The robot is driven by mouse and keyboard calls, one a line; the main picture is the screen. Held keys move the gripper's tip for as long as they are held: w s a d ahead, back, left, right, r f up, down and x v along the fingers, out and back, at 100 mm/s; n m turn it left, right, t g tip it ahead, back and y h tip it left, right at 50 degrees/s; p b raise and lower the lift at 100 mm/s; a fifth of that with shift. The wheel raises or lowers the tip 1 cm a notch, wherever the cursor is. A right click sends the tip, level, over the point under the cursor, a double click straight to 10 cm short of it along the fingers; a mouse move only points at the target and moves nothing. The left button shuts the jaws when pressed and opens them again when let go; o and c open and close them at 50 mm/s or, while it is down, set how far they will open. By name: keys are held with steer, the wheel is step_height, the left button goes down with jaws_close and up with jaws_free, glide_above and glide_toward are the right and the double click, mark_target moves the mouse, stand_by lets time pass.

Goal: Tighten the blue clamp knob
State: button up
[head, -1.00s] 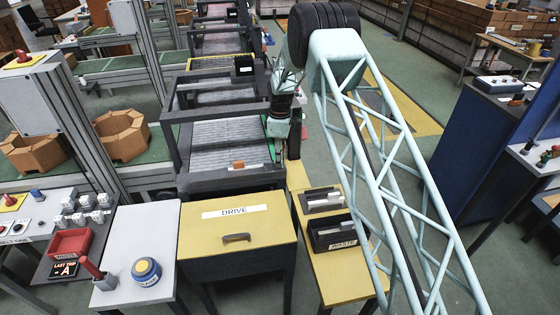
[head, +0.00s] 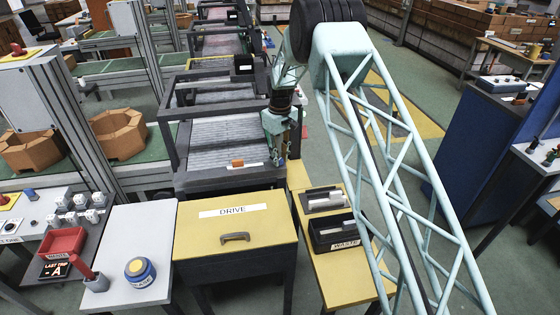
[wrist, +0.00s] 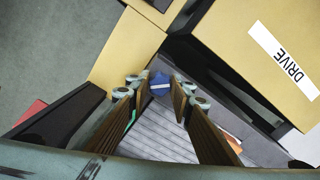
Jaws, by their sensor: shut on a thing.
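The blue clamp knob (wrist: 159,84) shows in the wrist view as a small blue piece with a pale bar, between the tips of my two fingers. My gripper (wrist: 157,90) is shut on it, with one finger on each side. In the head view my gripper (head: 278,158) points down at the near right corner of the roller conveyor, just behind the yellow DRIVE box (head: 236,232). The knob is too small and too covered by the fingers to make out clearly there.
A blue-and-yellow round tin (head: 140,270) stands on the white table at left.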

steer(key=m+b, duration=0.2)
steer(key=m, duration=0.4)
steer(key=shift+a+m, duration=0.1)
steer(key=shift+m, duration=0.3)
steer(key=m+b, duration=0.1)
steer(key=m, duration=0.5)
steer(key=shift+m, duration=0.4)
steer(key=o, duration=0.9)
steer(key=shift+r, duration=0.2)
steer(key=shift+r, duration=5.85)
